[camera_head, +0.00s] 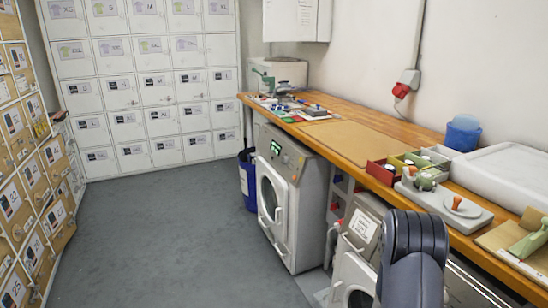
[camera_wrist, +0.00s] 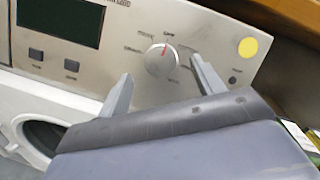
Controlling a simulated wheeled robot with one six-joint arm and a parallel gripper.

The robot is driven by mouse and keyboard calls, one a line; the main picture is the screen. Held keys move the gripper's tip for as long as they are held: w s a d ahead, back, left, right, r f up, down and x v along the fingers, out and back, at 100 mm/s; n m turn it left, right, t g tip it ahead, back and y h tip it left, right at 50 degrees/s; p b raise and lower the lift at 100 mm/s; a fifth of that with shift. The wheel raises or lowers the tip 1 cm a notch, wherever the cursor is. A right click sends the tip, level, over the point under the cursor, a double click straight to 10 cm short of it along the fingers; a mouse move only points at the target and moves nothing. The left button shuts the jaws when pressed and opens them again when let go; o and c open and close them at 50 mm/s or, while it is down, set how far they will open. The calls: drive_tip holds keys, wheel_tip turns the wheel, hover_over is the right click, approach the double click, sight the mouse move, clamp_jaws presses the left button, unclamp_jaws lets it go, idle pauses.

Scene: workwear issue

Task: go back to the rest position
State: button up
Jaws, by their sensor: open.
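My gripper (camera_wrist: 162,68) is open in the wrist view, with its two grey fingers apart and nothing between them. The fingers point toward a machine's control panel (camera_wrist: 85,60). A round dial (camera_wrist: 160,59) with a red mark shows between the fingertips; whether they touch it I cannot tell. In the head view my dark arm stands at the lower right, in front of the near machine (camera_head: 352,272); my fingers are hidden there.
A wooden workbench (camera_head: 370,143) runs along the right wall, bearing small bins, trays and tools. A front-loading machine (camera_head: 287,200) stands under it, beside a blue bin (camera_head: 247,178). Lockers line the back (camera_head: 148,120) and left (camera_head: 30,170). The grey floor (camera_head: 165,240) between is clear.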

drive_tip(key=s+a+r+m+g+h+p, duration=0.1)
drive_tip(key=a+m+g, duration=0.3)
drive_tip(key=a+m, duration=0.4)
drive_tip(key=m, duration=0.4)
drive_tip(key=shift+s+g+h+p, duration=0.25)
drive_tip(key=shift+g+h+p, duration=0.05)
drive_tip(key=shift+p, duration=0.05)
idle(0.4)
drive_tip(key=shift+d+r, duration=0.1)
drive_tip(key=shift+r, duration=0.05)
